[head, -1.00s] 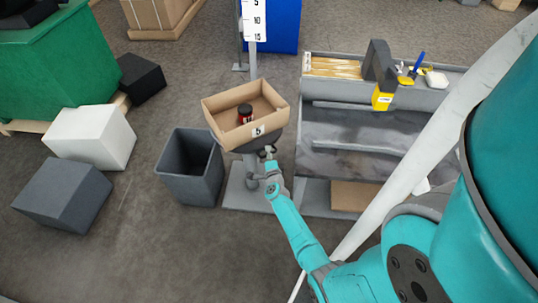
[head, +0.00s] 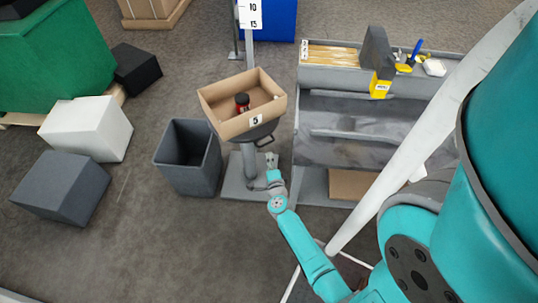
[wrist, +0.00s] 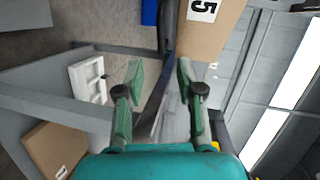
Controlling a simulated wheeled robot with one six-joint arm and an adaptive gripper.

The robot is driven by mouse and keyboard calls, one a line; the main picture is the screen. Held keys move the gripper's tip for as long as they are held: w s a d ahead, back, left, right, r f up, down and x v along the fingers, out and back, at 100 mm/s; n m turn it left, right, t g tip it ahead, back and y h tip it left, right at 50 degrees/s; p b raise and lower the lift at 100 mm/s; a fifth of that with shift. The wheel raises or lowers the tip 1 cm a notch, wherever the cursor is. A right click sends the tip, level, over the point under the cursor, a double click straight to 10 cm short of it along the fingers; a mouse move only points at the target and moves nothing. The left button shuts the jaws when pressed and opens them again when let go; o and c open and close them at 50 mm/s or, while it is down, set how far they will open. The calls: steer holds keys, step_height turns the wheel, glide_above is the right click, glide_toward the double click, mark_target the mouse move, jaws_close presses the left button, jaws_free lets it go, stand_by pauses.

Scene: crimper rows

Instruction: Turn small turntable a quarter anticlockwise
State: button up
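The small turntable (head: 262,132) is a dark round plate on a grey post. It bears an open cardboard box (head: 239,126) labelled 5, with a dark red-labelled jar (head: 242,102) inside. A dark loop handle (head: 266,141) sticks out from the plate's near right edge. My gripper (head: 271,158) is just below the handle in the head view and looks apart from it. In the wrist view my gripper (wrist: 160,75) is open, fingers spread. The plate's dark edge (wrist: 166,25) shows ahead between them, and the box (wrist: 208,35) is at right.
A grey bin (head: 188,182) stands left of the post. A grey shelf rack (head: 365,78) with tools and a yellow item (head: 380,86) stands close on the right. White (head: 85,128) and grey boxes (head: 60,187) lie left. The floor in front is clear.

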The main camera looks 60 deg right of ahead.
steer(key=shift+s+a+r, duration=0.15)
steer(key=shift+s+a, duration=0.15)
steer(key=shift+a, duration=0.15)
